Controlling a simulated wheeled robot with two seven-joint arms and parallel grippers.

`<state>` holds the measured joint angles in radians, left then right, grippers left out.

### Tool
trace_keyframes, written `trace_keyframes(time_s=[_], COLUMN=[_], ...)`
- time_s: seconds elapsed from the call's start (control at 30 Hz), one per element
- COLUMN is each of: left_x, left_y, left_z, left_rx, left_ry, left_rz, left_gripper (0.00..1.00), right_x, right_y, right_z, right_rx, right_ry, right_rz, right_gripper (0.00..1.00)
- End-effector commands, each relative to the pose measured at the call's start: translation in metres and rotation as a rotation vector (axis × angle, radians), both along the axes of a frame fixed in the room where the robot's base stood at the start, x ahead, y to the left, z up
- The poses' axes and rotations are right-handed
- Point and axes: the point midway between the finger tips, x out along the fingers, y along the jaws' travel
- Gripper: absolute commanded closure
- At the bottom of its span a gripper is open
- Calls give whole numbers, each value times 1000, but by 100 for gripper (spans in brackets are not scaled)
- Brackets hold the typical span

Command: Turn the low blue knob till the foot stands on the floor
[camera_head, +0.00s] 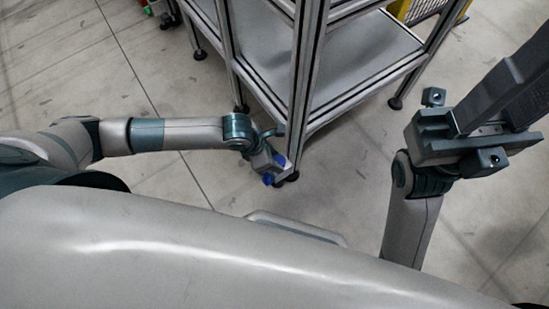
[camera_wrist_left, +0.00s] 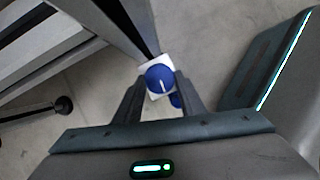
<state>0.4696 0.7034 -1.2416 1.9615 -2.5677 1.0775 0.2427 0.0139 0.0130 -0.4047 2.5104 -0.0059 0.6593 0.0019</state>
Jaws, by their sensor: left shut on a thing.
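The low blue knob (camera_wrist_left: 160,78) has a white pointer mark and sits against a pale plate at the lower end of a rack post. My left gripper (camera_wrist_left: 161,92) is shut on it, one finger on each side. In the head view, blue parts (camera_head: 280,160) show at my left gripper (camera_head: 274,169), beside the front corner post. The dark foot (camera_head: 292,177) is under that post; I cannot tell whether it touches the floor. A second blue part (camera_wrist_left: 175,100) shows just below the knob. My right gripper (camera_head: 510,85) is raised at the right, away from the rack; its finger gap is unclear.
The metal rack (camera_head: 360,50) with grey shelves stands at the top middle on several dark feet, including one at the right (camera_head: 395,103). A yellow-framed fixture (camera_head: 425,10) is behind it. The concrete floor (camera_head: 340,195) around the front corner is clear.

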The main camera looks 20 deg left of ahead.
Motion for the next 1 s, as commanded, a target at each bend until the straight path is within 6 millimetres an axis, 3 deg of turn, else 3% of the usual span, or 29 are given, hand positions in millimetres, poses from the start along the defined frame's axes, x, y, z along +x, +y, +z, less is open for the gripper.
trace_keyframes(time_s=[0.27,1.0], left_x=[1,6], left_y=[1,2], left_z=[0,0], left_rx=[-1,0], left_ry=[0,0], left_rz=[-73,-516], left_gripper=[86,86], right_x=[0,1], right_y=[0,3], right_z=[0,1], right_rx=[-1,-1], right_ry=[0,-12], right_rz=[-1,8], right_gripper=[65,65])
